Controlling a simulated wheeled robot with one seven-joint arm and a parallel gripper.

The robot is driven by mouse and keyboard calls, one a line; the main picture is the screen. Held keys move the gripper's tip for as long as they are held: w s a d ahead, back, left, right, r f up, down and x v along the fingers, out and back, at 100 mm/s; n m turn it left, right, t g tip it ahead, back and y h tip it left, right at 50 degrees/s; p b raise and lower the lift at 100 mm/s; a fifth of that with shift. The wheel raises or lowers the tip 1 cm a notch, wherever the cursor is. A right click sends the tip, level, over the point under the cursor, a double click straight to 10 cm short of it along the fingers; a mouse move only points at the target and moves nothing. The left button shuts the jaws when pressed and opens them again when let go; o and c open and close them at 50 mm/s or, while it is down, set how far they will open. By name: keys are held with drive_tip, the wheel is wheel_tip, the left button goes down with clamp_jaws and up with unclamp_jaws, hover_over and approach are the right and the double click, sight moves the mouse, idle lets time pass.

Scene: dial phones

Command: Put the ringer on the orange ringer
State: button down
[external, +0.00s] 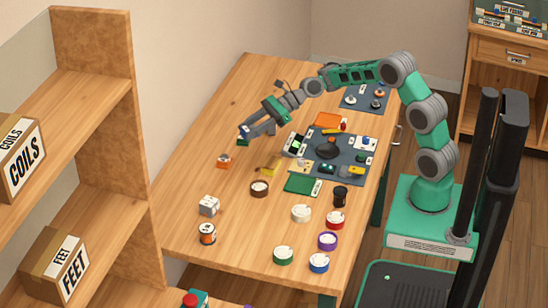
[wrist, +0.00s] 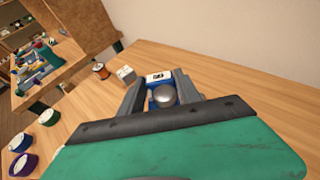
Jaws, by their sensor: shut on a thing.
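My gripper (external: 252,131) is above the far left part of the table, shut on a blue ringer. In the wrist view the blue ringer (wrist: 154,86), with a silver dome and a white label, sits between the two grey fingers (wrist: 160,92). The orange ringer (external: 224,160) appears as a small orange block with a pale top on the table, below and left of my gripper in the external view. I cannot make it out in the wrist view. A green block (external: 243,141) is partly hidden beneath my gripper.
A white cube (external: 209,205) and a copper-coloured spool (external: 207,233) stand near the left table edge. Several round coloured containers, including a green one (external: 283,255), are at the front. A dark mat (external: 312,175) with parts lies right of centre. Bare wood surrounds the orange ringer.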

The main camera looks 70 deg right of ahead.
drive_tip(key=w+f, duration=0.3)
drive_tip(key=w, duration=0.2)
hover_over(224, 157)
wheel_tip(224, 157, down, 5)
drive_tip(key=shift+s+a+r, duration=0.1)
drive_tip(key=shift+s, duration=0.05)
wheel_tip(224, 157, down, 3)
drive_tip(key=shift+r, duration=0.2)
drive_tip(key=shift+f, duration=0.3)
drive_tip(key=shift+f, duration=0.1)
drive_tip(key=c, duration=0.8)
unclamp_jaws()
drive_tip(key=shift+f, duration=0.1)
drive_tip(key=shift+c, duration=0.2)
